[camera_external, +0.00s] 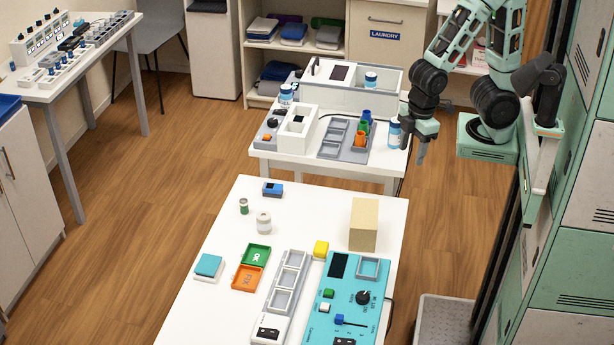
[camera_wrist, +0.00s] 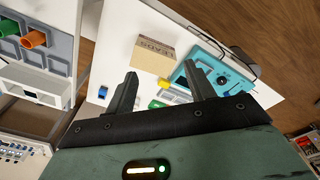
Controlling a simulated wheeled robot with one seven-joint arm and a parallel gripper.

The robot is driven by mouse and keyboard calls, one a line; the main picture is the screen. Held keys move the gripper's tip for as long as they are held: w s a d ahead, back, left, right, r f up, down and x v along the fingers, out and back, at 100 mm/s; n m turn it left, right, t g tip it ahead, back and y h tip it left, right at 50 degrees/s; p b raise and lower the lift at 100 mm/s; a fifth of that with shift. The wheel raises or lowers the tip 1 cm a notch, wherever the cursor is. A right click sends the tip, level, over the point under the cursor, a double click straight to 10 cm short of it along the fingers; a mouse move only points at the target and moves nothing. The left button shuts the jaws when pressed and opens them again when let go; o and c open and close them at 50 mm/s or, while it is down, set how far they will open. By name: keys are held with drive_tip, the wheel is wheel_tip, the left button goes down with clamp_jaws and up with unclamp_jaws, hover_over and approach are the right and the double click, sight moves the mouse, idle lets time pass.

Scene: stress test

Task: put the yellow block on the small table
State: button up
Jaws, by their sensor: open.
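The yellow block (camera_external: 321,249) is a small cube lying on the long white front table (camera_external: 225,225), beside the teal panel. It also shows in the wrist view, partly, as a yellow patch (camera_wrist: 165,84) beyond my fingers. The smaller white table (camera_external: 300,161) stands behind the front table and carries trays and small parts. My gripper (camera_external: 413,151) is open and empty, hanging in the air at the right side of the smaller table, well apart from the block. In the wrist view my two fingers (camera_wrist: 160,75) are spread wide.
A tan box (camera_external: 364,225) stands behind and right of the block, between it and my gripper. A teal panel (camera_external: 349,300), grey tray strip (camera_external: 288,285), green tray (camera_external: 257,255) and orange tray (camera_external: 247,278) are nearby.

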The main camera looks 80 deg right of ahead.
drive_tip(key=shift+o, duration=0.5)
drive_tip(key=shift+m+g, duration=0.3)
drive_tip(key=shift+g, duration=0.2)
drive_tip(key=s, duration=0.2)
drive_tip(key=s+r, duration=0.1)
drive_tip(key=s, duration=0.1)
drive_tip(key=shift+s, duration=0.3)
drive_tip(key=n+y+b, duration=0.4)
drive_tip(key=n+b, duration=0.3)
drive_tip(key=n, duration=0.3)
hover_over(322, 242)
drive_tip(key=d, duration=0.6)
wheel_tip(322, 242, down, 13)
drive_tip(key=p+x, duration=0.2)
drive_tip(key=x, duration=0.9)
drive_tip(key=shift+w+f, duration=0.15)
drive_tip(key=shift+f, duration=0.05)
drive_tip(key=shift+s+p+x, duration=0.15)
drive_tip(key=shift+p+x, duration=0.3)
drive_tip(key=shift+x, duration=0.85)
drive_tip(key=shift+s+p+x, duration=0.1)
drive_tip(key=shift+p+x, duration=0.3)
drive_tip(key=shift+x, duration=0.9)
drive_tip(key=shift+d, duration=0.1)
drive_tip(key=c, duration=1.1)
drive_tip(key=shift+r, duration=0.1)
